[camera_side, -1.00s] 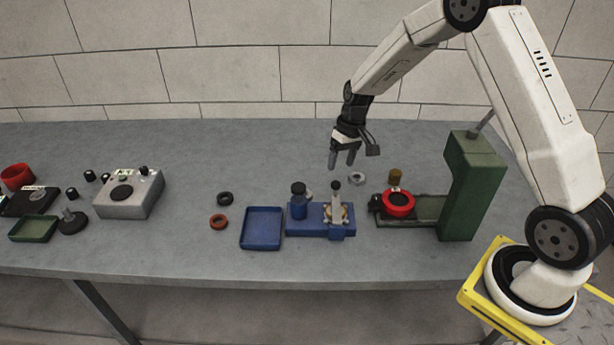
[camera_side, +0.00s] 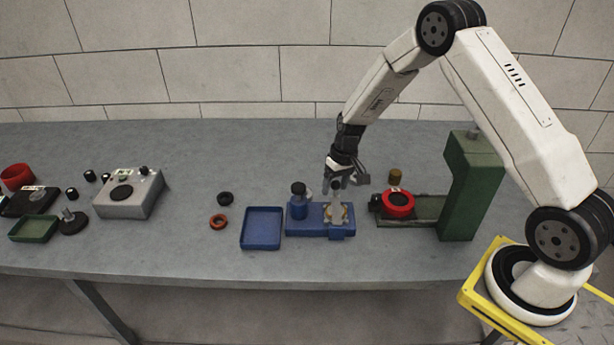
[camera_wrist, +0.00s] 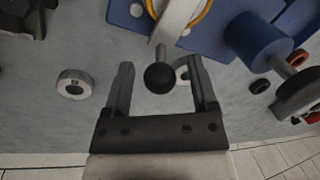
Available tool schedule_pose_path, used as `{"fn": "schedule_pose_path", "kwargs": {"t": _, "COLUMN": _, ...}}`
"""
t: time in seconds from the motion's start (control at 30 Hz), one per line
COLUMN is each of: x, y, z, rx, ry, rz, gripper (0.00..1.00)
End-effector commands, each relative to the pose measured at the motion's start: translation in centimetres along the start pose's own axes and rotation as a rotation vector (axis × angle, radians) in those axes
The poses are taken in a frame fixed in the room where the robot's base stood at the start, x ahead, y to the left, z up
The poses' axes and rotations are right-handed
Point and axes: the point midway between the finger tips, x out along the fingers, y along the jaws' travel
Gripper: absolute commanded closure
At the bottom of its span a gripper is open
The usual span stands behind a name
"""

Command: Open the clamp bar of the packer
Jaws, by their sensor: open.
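The packer is a blue block fixture; its base (camera_side: 312,227) sits on the table in the side view and shows at the top of the wrist view (camera_wrist: 224,45). Its clamp bar (camera_wrist: 178,27) is a pale bar over a brass-coloured ring, with a dark ball knob (camera_wrist: 160,78) at its near end. In the side view my gripper (camera_side: 337,188) hides part of the bar. My gripper (camera_wrist: 160,88) is open, with one finger on each side of the knob in the wrist view. I cannot tell whether either finger touches it.
A blue tray (camera_side: 262,247) stands left of the packer. A small metal ring (camera_wrist: 73,84) lies on the table. Table left of the tray holds two loose rings.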

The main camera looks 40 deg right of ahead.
Motion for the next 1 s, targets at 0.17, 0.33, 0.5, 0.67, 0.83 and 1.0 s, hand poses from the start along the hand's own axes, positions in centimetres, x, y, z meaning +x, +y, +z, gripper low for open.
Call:
{"fn": "schedule_pose_path", "kwargs": {"t": 0.17, "x": 0.14, "y": -0.01, "z": -0.01, "rx": 0.0, "ry": 0.0, "rz": 0.0, "gripper": 0.26}}
{"fn": "schedule_pose_path", "kwargs": {"t": 0.33, "x": 0.12, "y": 0.0, "z": 0.0, "rx": 0.0, "ry": 0.0, "rz": 0.0, "gripper": 0.45}}
{"fn": "schedule_pose_path", "kwargs": {"t": 0.5, "x": 0.1, "y": 0.0, "z": 0.0, "rx": 0.0, "ry": 0.0, "rz": 0.0, "gripper": 0.99}}
{"fn": "schedule_pose_path", "kwargs": {"t": 0.67, "x": 0.09, "y": 0.01, "z": 0.01, "rx": 0.0, "ry": 0.0, "rz": 0.0, "gripper": 1.0}}
{"fn": "schedule_pose_path", "kwargs": {"t": 0.83, "x": 0.09, "y": 0.02, "z": 0.01, "rx": 0.0, "ry": 0.0, "rz": 0.0, "gripper": 1.0}}
{"fn": "schedule_pose_path", "kwargs": {"t": 1.0, "x": 0.08, "y": 0.02, "z": 0.01, "rx": 0.0, "ry": 0.0, "rz": 0.0, "gripper": 1.0}}
